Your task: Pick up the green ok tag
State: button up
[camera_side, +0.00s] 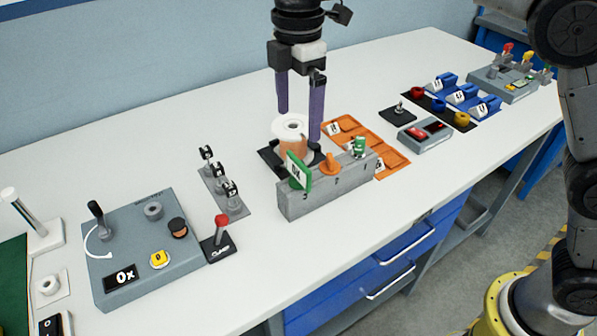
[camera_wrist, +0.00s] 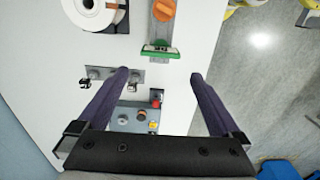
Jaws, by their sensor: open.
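The green OK tag (camera_side: 298,171) stands upright at the left end of a grey block (camera_side: 330,190) in the side view. In the wrist view the tag (camera_wrist: 160,52) shows edge-on as a green strip, just beyond and between my fingertips. My gripper (camera_side: 299,124) points down with its two purple fingers apart and nothing between them. In the side view it overlaps the white and orange spool (camera_side: 291,150) behind the block. The wrist view also shows my gripper (camera_wrist: 159,73) open, with the tag apart from both fingers.
An orange knob (camera_side: 330,163) and a smaller green piece (camera_side: 359,146) also stand on the grey block. Orange trays (camera_side: 385,157) lie to the right. Several numbered posts (camera_side: 223,184), a red-knobbed lever (camera_side: 220,235) and a grey control panel (camera_side: 135,270) are left. Bare table lies in front.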

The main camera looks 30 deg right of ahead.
aim_at(299, 160)
notch_tip(299, 160, down, 12)
jog(key=shift+d+f, duration=0.15)
jog(key=shift+f, duration=0.05)
jog(key=c, duration=1)
jog(key=shift+o, duration=0.2)
jog(key=shift+r, duration=0.1)
jog(key=shift+r, duration=0.55)
notch_tip(299, 160, up, 2)
jog(key=shift+s+r, duration=0.1)
jog(key=shift+r, duration=0.05)
jog(key=s+d+r, duration=0.6)
jog(key=s+r, duration=0.3)
jog(key=s, duration=0.3)
jog(key=shift+s+d+r, duration=0.2)
jog(key=shift+d, duration=0.05)
